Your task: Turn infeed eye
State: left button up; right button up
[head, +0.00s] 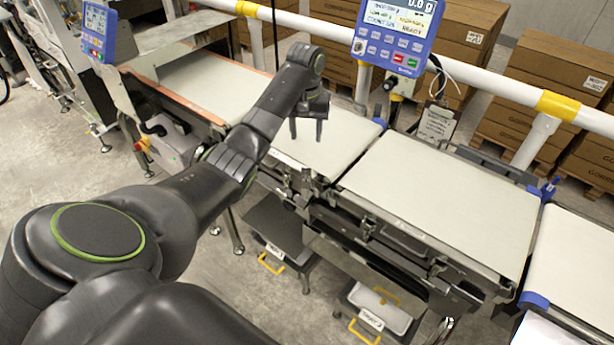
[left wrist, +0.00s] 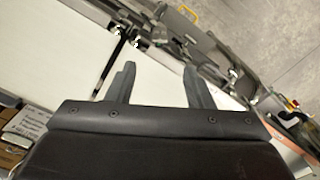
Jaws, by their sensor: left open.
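My left gripper (head: 306,132) is open and empty, its two fingers pointing down above the pale infeed belt (head: 335,152). In the left wrist view the fingers (left wrist: 157,78) stand apart with only the pale belt behind them. I cannot clearly make out the infeed eye. A small blue part (head: 380,123) sits at the far edge of the gap between the infeed belt and the weigh belt (head: 440,205), to the right of the gripper and apart from it. I cannot tell whether it is the eye. My right gripper is not in view.
A blue display panel (head: 396,35) stands behind the belts near a white rail (head: 490,82) with yellow bands. Another blue part (head: 549,188) is at the weigh belt's far right corner. Grey bins (head: 383,308) with yellow handles are below. The belts are clear.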

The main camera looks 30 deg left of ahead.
pick_arm(q)
jog(key=b, duration=0.5)
send_near(306, 189)
notch_tip(306, 189, down, 3)
jog(key=shift+w+f+p, duration=0.15)
jog(key=shift+p, duration=0.6)
